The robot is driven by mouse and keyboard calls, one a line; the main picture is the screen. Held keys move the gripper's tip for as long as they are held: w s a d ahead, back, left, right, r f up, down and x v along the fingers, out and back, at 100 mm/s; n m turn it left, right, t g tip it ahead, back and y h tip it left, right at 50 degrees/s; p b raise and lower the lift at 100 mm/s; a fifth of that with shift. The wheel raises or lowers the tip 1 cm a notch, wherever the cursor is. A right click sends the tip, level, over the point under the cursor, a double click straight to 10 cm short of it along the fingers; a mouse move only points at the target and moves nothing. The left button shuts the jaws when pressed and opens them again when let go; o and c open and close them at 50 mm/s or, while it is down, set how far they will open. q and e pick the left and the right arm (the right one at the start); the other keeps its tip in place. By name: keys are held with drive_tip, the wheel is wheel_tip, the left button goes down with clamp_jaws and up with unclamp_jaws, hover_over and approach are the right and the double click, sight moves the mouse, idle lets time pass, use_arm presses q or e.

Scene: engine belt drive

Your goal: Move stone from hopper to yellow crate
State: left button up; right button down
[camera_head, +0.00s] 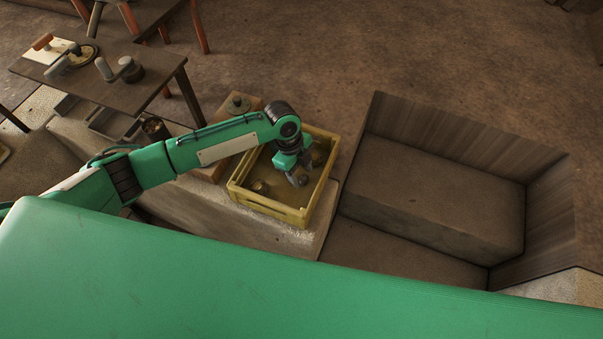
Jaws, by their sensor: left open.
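The yellow crate (266,208) stands on a pale stone-like slab near the middle of the view. A small roundish lump (259,187), which looks like a stone, lies inside it at the left. Another lump (319,157) shows near its far right side, partly behind my gripper. My left gripper (299,181) is open and points down over the right part of the crate. Nothing shows clearly between its fingers. A wooden-walled box (460,133) at the right may be the hopper; a large brown block fills part of it, and I see no loose stone there. My right gripper is out of view.
A dark table (146,91) with tools stands at the far left. A wooden board (221,104) with a round metal part lies behind the crate. A dark cup (155,128) stands left of it. The brown floor beyond is mostly clear.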

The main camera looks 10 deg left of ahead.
use_arm(q)
drive_tip(key=b+v, duration=0.1)
drive_tip(key=v, duration=1)
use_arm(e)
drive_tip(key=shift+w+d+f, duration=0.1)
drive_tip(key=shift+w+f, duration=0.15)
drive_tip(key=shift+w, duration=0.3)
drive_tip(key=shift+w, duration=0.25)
